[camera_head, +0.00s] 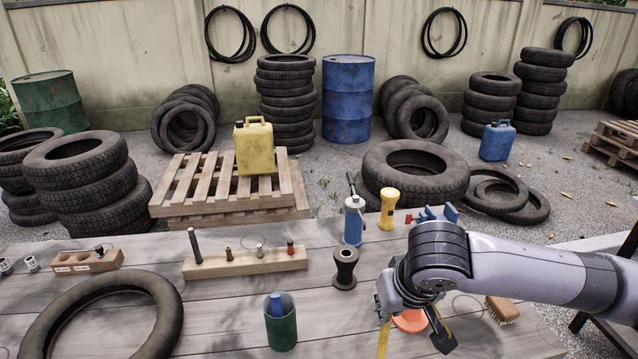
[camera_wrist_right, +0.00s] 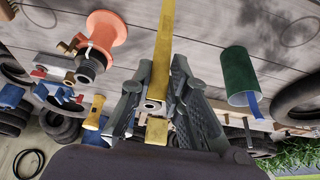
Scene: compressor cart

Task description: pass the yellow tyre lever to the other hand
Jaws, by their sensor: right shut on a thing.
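My right gripper (camera_head: 412,322) reaches in from the right over the front of the table. It is shut on the yellow tyre lever (camera_head: 383,342), which hangs downward at the bottom edge of the head view. In the right wrist view the yellow tyre lever (camera_wrist_right: 166,45) runs between the two fingers of the right gripper (camera_wrist_right: 165,88) and extends past them to the top edge. The left gripper is not in view.
A green cup (camera_head: 281,328) with a blue thing in it stands left of the right gripper. An orange round part (camera_head: 410,321) lies below the gripper, partly hidden. A black spool (camera_head: 345,268), blue bottle (camera_head: 354,220), wooden peg block (camera_head: 245,262) and tyre (camera_head: 40,335) share the table.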

